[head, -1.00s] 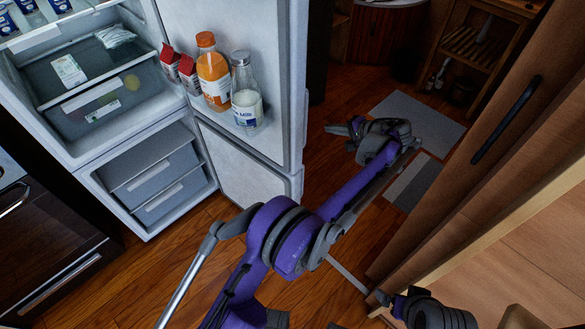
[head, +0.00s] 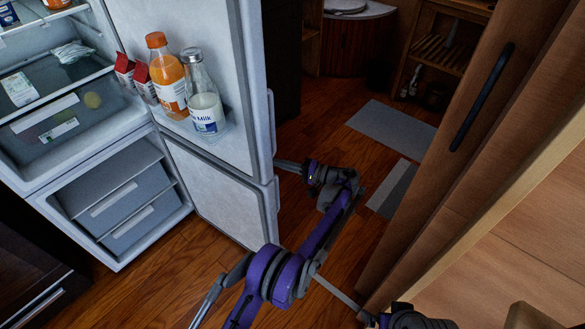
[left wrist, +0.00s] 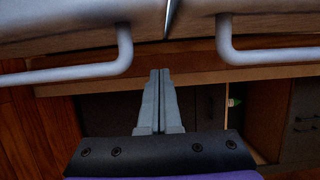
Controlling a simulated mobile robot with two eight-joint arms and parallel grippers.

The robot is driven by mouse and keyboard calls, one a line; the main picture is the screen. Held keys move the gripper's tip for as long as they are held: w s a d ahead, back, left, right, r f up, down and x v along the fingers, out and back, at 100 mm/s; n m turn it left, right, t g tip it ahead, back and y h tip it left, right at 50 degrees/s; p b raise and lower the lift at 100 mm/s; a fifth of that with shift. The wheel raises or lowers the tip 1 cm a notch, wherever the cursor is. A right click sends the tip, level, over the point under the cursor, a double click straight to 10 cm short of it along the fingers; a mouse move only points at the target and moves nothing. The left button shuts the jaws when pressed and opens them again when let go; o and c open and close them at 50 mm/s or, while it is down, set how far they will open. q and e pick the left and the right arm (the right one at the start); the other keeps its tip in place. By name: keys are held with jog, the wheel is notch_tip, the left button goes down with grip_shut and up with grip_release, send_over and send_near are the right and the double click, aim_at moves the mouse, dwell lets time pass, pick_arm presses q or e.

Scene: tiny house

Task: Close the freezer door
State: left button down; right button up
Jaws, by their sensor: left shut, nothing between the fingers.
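The white freezer door (head: 222,193) is the lower door of the fridge-freezer, and it stands wide open. The freezer compartment (head: 122,205) with its drawers is exposed. My left gripper (head: 278,164) is shut and empty, at the door's outer edge near the seam between the two doors; its tips are partly hidden, and I cannot tell whether they touch. In the left wrist view the shut fingers (left wrist: 160,73) point at the door faces, between two bar handles (left wrist: 85,72) (left wrist: 265,55).
The upper fridge door (head: 190,60) is also open and carries an orange juice bottle (head: 168,80), a milk bottle (head: 205,105) and cartons. A brown panel with a black handle (head: 482,97) stands at the right.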

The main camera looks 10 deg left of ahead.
pick_arm(q)
jog(key=shift+s+a+b, duration=0.3)
jog(key=shift+s+a, duration=0.45)
jog(key=shift+a, duration=0.35)
jog(key=shift+s+a+b, duration=0.25)
jog(key=shift+s+a, duration=0.5)
jog(key=shift+a, duration=0.3)
